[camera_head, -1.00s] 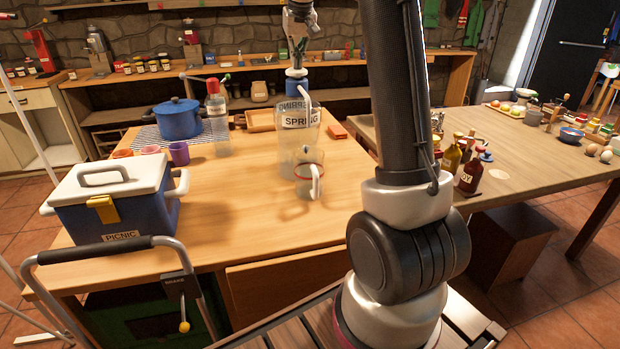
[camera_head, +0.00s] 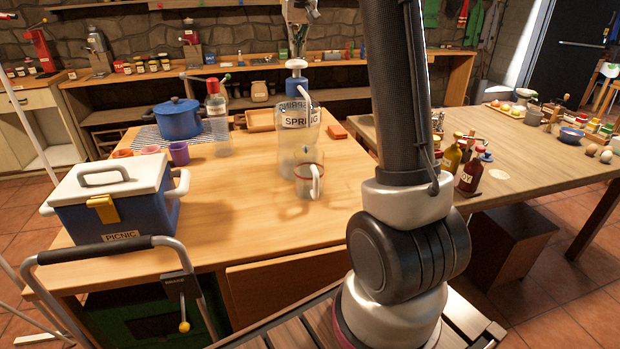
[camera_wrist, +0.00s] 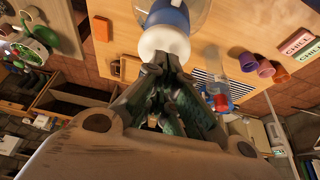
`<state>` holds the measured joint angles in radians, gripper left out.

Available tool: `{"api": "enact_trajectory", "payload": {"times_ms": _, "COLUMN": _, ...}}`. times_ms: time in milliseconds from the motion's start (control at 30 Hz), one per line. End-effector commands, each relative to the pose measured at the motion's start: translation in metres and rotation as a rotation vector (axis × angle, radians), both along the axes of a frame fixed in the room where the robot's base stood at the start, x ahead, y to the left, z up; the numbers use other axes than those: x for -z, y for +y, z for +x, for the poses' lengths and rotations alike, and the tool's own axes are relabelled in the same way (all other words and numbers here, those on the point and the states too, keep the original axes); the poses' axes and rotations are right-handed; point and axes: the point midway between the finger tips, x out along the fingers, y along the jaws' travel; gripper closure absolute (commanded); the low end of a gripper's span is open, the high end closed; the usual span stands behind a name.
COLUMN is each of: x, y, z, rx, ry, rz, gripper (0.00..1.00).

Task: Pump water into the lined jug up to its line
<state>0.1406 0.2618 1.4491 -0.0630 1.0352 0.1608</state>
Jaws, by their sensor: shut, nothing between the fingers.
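The clear spring-water bottle (camera_head: 292,146), labelled SPRING, stands on the wooden table with a blue-and-white pump on top. The pump's white cap (camera_head: 296,64) also shows in the wrist view (camera_wrist: 164,41). A white spout curves down from the pump toward the jug. The lined jug (camera_head: 308,178), clear with a red line near its top and a handle toward me, stands upright in front of the bottle. Its water level is hard to make out. My gripper (camera_head: 297,46) is shut and empty right above the pump cap; whether it touches the cap is unclear.
A blue picnic cooler (camera_head: 118,200) stands at the table's front left. A blue pot (camera_head: 179,120), cups and a red-capped bottle (camera_head: 215,100) are at the back left. An orange block (camera_head: 337,131) lies right of the bottle. The table around the jug is clear.

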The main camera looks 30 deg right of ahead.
Motion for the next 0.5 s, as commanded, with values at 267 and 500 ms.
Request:
{"api": "enact_trajectory", "payload": {"times_ms": 267, "x": -0.0006, "y": 0.0, "z": -0.0001, "rx": 0.0, "ry": 0.0, "rz": 0.0, "gripper": 1.0}}
{"api": "enact_trajectory", "payload": {"times_ms": 500, "x": 0.0047, "y": 0.0001, "z": -0.0003, "rx": 0.0, "ry": 0.001, "rz": 0.0, "gripper": 1.0}}
